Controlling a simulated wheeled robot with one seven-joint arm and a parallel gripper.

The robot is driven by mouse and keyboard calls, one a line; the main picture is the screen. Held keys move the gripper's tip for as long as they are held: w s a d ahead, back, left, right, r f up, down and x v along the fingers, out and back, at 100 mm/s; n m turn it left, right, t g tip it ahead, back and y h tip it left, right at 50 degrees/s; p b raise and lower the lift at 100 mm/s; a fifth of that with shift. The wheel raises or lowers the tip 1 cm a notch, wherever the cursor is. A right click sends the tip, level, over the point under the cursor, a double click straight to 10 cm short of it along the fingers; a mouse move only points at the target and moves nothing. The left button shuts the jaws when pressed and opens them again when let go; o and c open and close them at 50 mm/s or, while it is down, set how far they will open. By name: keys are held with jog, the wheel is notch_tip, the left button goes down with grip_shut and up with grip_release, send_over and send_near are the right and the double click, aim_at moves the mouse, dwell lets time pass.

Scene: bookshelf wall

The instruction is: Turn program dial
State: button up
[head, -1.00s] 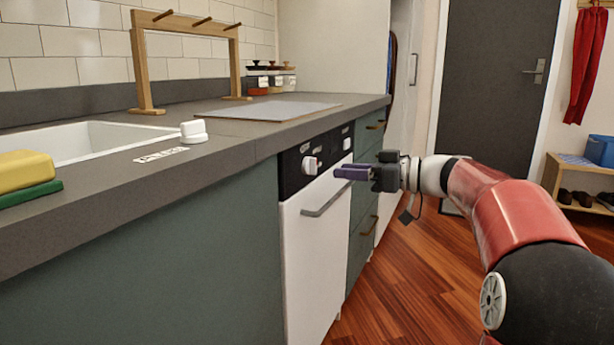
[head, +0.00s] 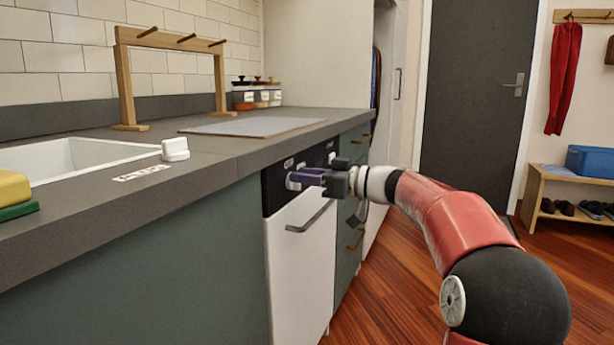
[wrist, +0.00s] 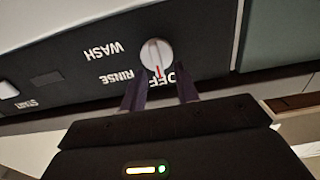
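The program dial (wrist: 156,57) is a round white knob with a red mark, on the dishwasher's black control panel (wrist: 75,75). In the wrist view, WASH, RINSE and OFF labels appear upside down around it, and the red mark points at OFF. My gripper (wrist: 161,80) is open, its purple fingers spread just below the dial in that view, with the tips close to its lower edge. I cannot tell whether they touch it. In the head view, my gripper (head: 293,180) is at the panel and hides the dial. A START label and white button (wrist: 8,90) sit at the left of the wrist view.
The white dishwasher door (head: 295,265) has a bar handle (head: 310,217) below the panel. The grey counter (head: 215,153) overhangs it and bears a white knob-like object (head: 175,149). Drawers stand to the right. The wooden floor (head: 385,290) is clear.

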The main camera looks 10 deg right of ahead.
grip_shut()
jog(key=m+p, duration=0.1)
jog(key=m, duration=0.6)
jog(key=w+f+m+p, duration=0.1)
jog(key=m+p, duration=0.1)
jog(key=m, duration=0.5)
jog(key=d+f+m+p, duration=0.1)
jog(key=m+p, duration=0.1)
jog(key=m, duration=0.6)
jog(key=shift+w, duration=0.2)
jog(key=shift+f+m+p, duration=0.25)
jog(key=shift+m+p, duration=0.35)
jog(key=shift+m, duration=0.3)
jog(key=shift+f, duration=0.1)
